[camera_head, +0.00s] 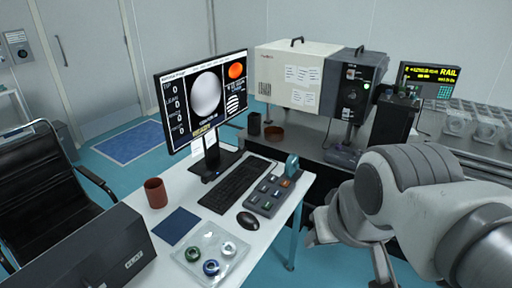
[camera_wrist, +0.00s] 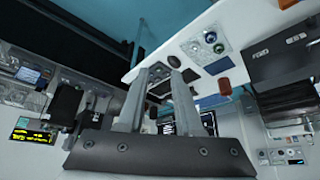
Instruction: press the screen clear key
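A dark keypad (camera_head: 271,196) with several keys, one of them orange, lies on the white desk between the keyboard and the desk's right edge. The key labels are too small to read, so I cannot tell which is the screen clear key. The monitor (camera_head: 204,100) is lit, with a grey disc, an orange disc and text. In the wrist view my gripper (camera_wrist: 160,80) shows two grey fingers with a gap between them and nothing held. Part of the keypad (camera_wrist: 158,70) seems to show beyond the fingertips. In the head view the fingertips are not clear.
A keyboard (camera_head: 236,184), black mouse (camera_head: 248,220), brown cup (camera_head: 156,193), blue mat (camera_head: 177,226) and clear tray (camera_head: 190,243) with several round parts are on the desk. A blue tape-dispenser-like object (camera_head: 292,166) stands just behind the keypad. A black chair (camera_head: 45,195) is left.

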